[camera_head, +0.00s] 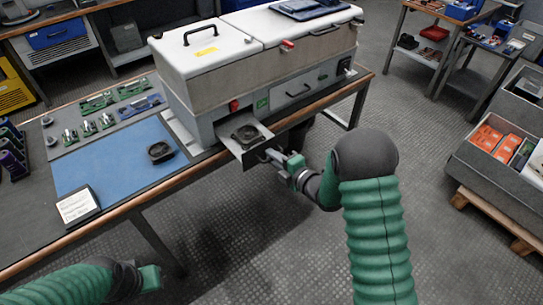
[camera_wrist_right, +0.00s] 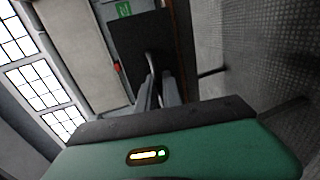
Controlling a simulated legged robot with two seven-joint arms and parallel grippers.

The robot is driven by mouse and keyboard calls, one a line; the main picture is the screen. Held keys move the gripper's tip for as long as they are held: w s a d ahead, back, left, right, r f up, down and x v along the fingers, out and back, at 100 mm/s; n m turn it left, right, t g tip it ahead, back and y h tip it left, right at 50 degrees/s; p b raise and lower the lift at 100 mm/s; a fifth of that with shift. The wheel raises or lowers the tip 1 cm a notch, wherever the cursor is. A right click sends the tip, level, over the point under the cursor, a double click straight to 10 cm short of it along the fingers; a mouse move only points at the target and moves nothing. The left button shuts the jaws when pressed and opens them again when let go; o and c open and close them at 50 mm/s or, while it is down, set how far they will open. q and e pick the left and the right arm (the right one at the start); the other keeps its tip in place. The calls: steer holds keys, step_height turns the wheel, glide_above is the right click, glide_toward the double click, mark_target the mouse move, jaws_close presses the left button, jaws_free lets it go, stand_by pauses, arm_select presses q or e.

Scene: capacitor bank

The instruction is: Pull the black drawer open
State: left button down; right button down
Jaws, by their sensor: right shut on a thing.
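The black drawer (camera_head: 257,154) stands pulled out from the front of the large grey-and-white machine (camera_head: 215,92), with a dark round part (camera_head: 247,133) lying in its tray. In the wrist view the black drawer front (camera_wrist_right: 137,42) fills the upper middle. My right gripper (camera_head: 272,156) is at the drawer front, its fingers closed around the handle (camera_wrist_right: 151,62). My left gripper (camera_head: 150,278) is low at the left, away from the machine; its finger opening is not clear.
A workbench (camera_head: 150,205) carries the machine, a blue mat (camera_head: 105,160), a second dark round part (camera_head: 160,151), a white label block (camera_head: 77,205) and several green pieces. Open floor lies in front. A crate with orange boxes (camera_head: 490,140) stands at right.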

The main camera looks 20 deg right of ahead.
arm_select(q)
steer(key=shift+s+d, duration=0.1)
steer(key=shift+s, duration=0.2)
arm_select(e)
steer(key=shift+s+d+f, duration=0.15)
steer(key=shift+s+f, duration=0.05)
steer(key=shift+s, duration=0.4)
steer(key=c, duration=1.8)
jaws_free()
steer(key=shift+w, duration=0.1)
arm_select(q)
steer(key=shift+w+f, duration=0.1)
steer(key=shift+w, duration=0.05)
arm_select(e)
steer(key=shift+r, duration=0.1)
arm_select(q)
steer(key=shift+r+p, duration=0.6)
steer(key=shift+r, duration=0.05)
arm_select(e)
steer(key=v, duration=1.6)
steer(key=shift+s+d, duration=0.15)
steer(key=shift+s, duration=0.15)
